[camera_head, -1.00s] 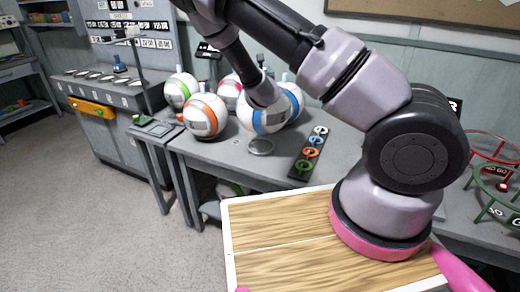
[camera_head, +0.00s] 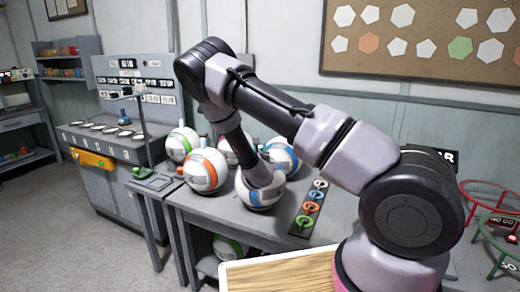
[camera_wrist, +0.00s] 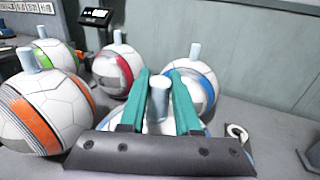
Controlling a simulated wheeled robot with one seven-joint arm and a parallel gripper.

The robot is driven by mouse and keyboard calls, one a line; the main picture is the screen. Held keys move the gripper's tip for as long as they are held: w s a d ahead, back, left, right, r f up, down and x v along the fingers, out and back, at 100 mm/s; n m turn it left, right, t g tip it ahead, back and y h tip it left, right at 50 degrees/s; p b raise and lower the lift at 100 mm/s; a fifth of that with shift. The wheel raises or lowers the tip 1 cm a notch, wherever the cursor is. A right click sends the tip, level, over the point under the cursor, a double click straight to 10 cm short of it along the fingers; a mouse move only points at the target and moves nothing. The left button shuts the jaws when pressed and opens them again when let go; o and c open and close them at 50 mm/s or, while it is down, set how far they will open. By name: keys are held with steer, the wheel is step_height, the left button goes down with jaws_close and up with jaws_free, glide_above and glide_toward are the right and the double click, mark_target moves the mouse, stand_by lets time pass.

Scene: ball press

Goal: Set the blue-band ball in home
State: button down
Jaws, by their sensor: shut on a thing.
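A white ball with a blue band (camera_head: 262,199) sits low at the front of the table group, under my wrist, in the head view. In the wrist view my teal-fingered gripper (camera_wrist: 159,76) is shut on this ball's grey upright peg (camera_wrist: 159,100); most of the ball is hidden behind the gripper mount. A second white ball with a blue band (camera_head: 284,158) stands just behind it, and it also shows in the wrist view (camera_wrist: 204,88). The round plate seen earlier in front of the balls is hidden. I cannot tell whether the held ball touches the surface below it.
Balls with orange (camera_head: 206,170), green (camera_head: 181,144) and red (camera_wrist: 118,70) bands stand to the left and behind. A dark strip with coloured rings (camera_head: 311,208) lies right of the held ball. Red and green ring stands (camera_head: 492,215) are at far right.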

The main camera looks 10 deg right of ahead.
steer(key=shift+f, duration=0.1)
steer(key=c, duration=0.6)
jaws_free()
